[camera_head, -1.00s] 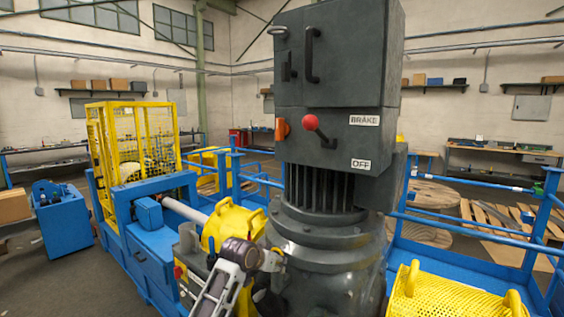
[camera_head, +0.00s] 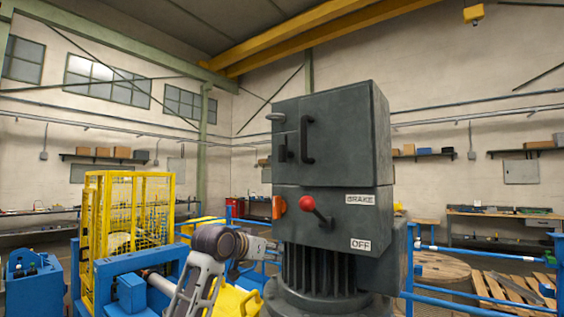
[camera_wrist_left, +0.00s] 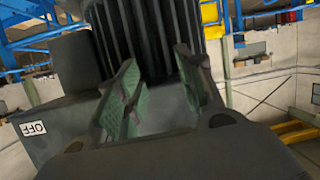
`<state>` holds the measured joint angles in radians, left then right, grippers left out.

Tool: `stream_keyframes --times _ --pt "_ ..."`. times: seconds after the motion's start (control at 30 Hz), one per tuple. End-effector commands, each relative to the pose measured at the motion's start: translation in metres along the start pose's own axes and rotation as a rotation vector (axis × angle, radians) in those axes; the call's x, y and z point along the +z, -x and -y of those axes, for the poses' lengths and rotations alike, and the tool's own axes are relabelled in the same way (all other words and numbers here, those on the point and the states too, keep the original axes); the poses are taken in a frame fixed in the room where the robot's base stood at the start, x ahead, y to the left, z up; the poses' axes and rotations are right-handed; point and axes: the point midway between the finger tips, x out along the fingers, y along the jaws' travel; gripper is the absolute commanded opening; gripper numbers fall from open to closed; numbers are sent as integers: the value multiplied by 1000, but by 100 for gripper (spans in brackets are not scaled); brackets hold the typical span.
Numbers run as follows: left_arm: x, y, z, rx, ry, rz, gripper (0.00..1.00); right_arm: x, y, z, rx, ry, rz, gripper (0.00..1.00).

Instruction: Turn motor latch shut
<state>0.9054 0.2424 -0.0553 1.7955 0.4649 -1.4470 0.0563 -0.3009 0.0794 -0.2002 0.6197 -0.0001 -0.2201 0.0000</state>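The grey motor housing (camera_head: 345,150) stands upright in the head view, with its ribbed body below. A small dark latch-like piece (camera_head: 283,148) sits on the upper box's left face, beside a long black handle (camera_head: 307,140). I cannot tell for certain which fitting is the motor latch. A red-ball lever (camera_head: 309,204) and an orange piece (camera_head: 279,207) are on the lower box. My left gripper (camera_head: 272,249) is just left of the motor, below the orange piece. In the left wrist view its green-padded fingers (camera_wrist_left: 158,80) are apart and empty, facing the ribs (camera_wrist_left: 150,35). My right gripper is out of view.
BRAKE (camera_head: 360,200) and OFF (camera_head: 361,244) labels mark the lower box. A yellow cage (camera_head: 128,215) stands at left on blue machinery. Blue railings (camera_head: 470,249) run at right. The space left of the upper box is free.

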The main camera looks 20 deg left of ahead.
Motion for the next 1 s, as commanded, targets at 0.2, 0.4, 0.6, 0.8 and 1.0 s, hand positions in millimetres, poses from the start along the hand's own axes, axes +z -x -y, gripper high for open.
stream_keyframes --times 0.2,0.4,0.6,0.8,1.0 --pt "-63 40 -6 18 -15 -82 38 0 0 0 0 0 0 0" --pt "-115 80 -13 37 -29 -153 38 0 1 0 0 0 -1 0" --pt "-162 125 -21 57 -46 -223 38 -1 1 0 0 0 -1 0" --pt "-204 173 -30 76 -66 -290 38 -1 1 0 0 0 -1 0" --pt "-228 206 -37 90 -80 -334 38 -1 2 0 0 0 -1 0"
